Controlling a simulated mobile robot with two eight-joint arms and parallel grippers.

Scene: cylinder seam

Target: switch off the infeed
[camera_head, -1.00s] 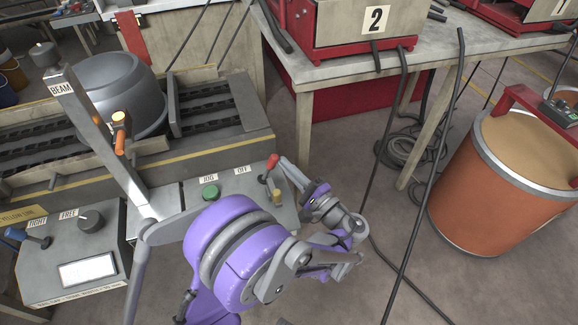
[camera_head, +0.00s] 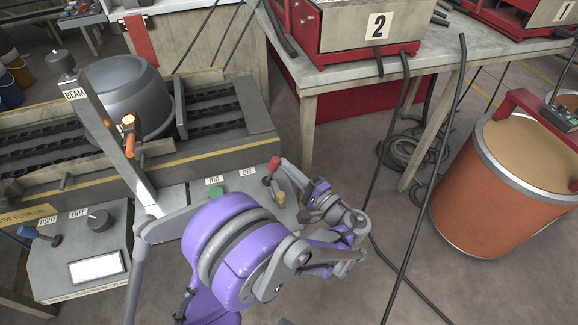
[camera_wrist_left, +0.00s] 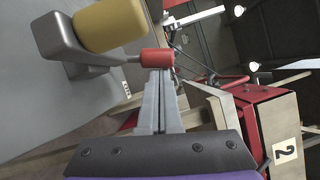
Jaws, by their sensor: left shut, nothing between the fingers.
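A lever with a red knob (camera_head: 274,163) stands on the grey panel (camera_head: 178,198) by the OFF label (camera_head: 248,172); the JOG label (camera_head: 214,180) is further left. A yellow knob (camera_head: 279,198) sits just in front of it. My left gripper (camera_head: 286,172) is shut and empty at the right of the red knob. In the left wrist view the closed fingertips (camera_wrist_left: 158,74) overlap the red knob (camera_wrist_left: 157,58); whether they touch is unclear. The yellow knob (camera_wrist_left: 108,24) is beside it. My right gripper is not in view.
The upright BEAM post (camera_head: 105,130) rises near the drum. A second control box (camera_head: 75,245) is at lower left. Black cables (camera_head: 384,155) hang right of my arm, before an orange barrel (camera_head: 495,190).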

